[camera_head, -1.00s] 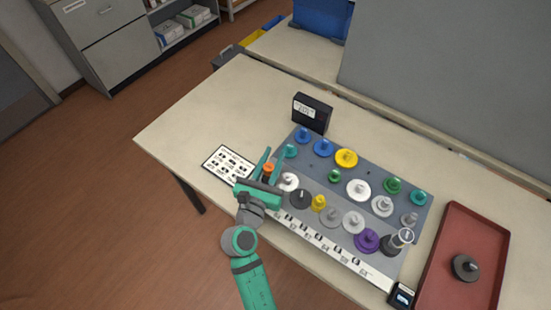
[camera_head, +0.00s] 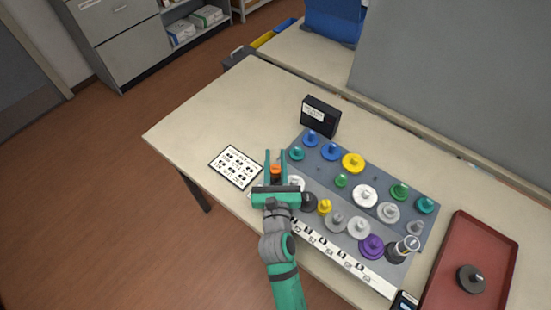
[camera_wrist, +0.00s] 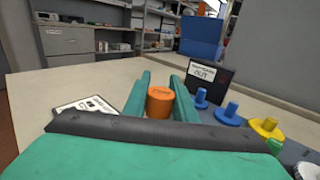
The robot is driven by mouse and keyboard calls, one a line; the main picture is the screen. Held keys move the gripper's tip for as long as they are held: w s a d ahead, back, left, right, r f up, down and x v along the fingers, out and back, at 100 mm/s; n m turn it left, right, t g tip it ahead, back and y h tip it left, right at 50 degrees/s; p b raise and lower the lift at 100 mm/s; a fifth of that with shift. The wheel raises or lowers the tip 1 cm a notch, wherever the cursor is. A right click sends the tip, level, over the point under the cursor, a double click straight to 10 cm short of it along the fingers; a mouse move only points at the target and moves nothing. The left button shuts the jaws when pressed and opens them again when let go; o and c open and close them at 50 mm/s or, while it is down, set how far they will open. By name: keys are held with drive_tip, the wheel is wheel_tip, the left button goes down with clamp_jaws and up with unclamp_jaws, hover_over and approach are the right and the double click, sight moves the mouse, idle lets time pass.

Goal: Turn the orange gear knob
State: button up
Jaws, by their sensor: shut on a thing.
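The orange gear knob (camera_head: 276,169) sits at the left end of the grey gear board (camera_head: 318,179). In the wrist view its round orange top (camera_wrist: 160,102) shows between the two green fingers; its lower part is hidden behind my gripper's body. My gripper (camera_head: 275,155) reaches over the board's left edge with one finger on each side of the knob, shut on it. The fingers look upright and roughly parallel. A white gear (camera_head: 297,182) is just right of the gripper.
Several coloured gears stand on the board, such as a yellow one (camera_head: 353,161). A black box (camera_head: 320,116) stands behind it. A printed card (camera_head: 236,167) lies to the left. A red tray (camera_head: 447,275) holding a dark gear (camera_head: 471,279) is at the right. The table's left part is clear.

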sight(276, 175)
idle(0.3)
drive_tip(key=o, duration=1)
drive_tip(key=shift+w, duration=0.15)
drive_tip(key=shift+o, duration=0.2)
drive_tip(key=shift+a, duration=0.15)
drive_tip(key=shift+s+d, duration=0.2)
drive_tip(key=shift+s, duration=0.4)
drive_tip(key=s, duration=0.9)
drive_tip(key=shift+s+d, duration=0.2)
drive_tip(key=shift+s, duration=0.1)
